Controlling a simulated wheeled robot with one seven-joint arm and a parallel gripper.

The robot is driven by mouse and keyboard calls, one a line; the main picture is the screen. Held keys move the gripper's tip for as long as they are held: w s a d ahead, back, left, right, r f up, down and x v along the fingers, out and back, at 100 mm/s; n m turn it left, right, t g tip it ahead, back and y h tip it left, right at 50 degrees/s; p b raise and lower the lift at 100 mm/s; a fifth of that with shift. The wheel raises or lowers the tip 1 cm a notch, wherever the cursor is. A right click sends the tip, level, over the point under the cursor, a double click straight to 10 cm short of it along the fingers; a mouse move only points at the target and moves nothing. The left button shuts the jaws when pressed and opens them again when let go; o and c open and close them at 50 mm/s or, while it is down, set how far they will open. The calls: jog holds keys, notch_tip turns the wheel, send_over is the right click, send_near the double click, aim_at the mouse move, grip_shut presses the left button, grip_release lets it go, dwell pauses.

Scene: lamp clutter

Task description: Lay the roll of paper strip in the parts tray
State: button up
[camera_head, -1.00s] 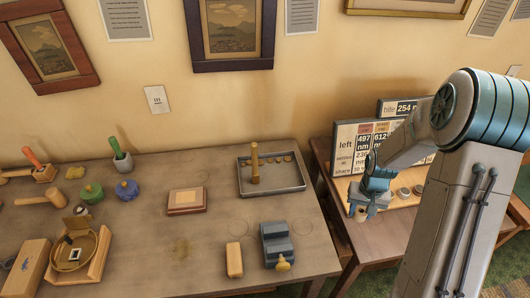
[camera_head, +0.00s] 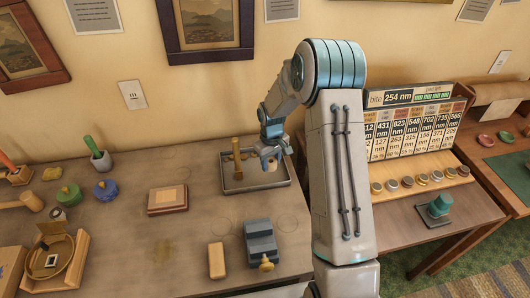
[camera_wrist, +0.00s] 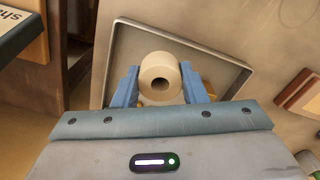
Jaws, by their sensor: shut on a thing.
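The roll of paper strip (camera_wrist: 160,72) is pale cream with a dark round hole. In the wrist view it sits between the two blue fingers of my gripper (camera_wrist: 158,88), which is shut on it. The parts tray (camera_wrist: 128,48) is a shallow grey tray with a raised rim and lies below the roll in that view. In the head view my gripper (camera_head: 269,160) is over the right part of the tray (camera_head: 240,190). The gap between roll and tray floor is hard to judge.
A brass upright piece (camera_head: 237,157) stands in the tray, left of my gripper. A red-edged block (camera_head: 168,199), a grey-blue device (camera_head: 261,243) and a wooden block (camera_head: 216,261) are on the same table. A sign board (camera_head: 415,132) stands on the right-hand table.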

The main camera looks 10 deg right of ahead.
jog(key=w+n, duration=0.1)
jog(key=w, duration=0.1)
jog(key=w+n, duration=0.2)
jog(key=w, duration=0.1)
jog(key=shift+w+f+n, duration=0.3)
jog(key=shift+f, duration=0.1)
jog(key=shift+b, duration=0.4)
jog(key=b, duration=0.5)
send_over(268, 173)
jog(key=shift+f, duration=2.95)
jog(key=shift+f, duration=0.15)
jog(key=shift+f+b, duration=0.95)
jog(key=shift+f, duration=0.3)
jog(key=shift+f, duration=0.1)
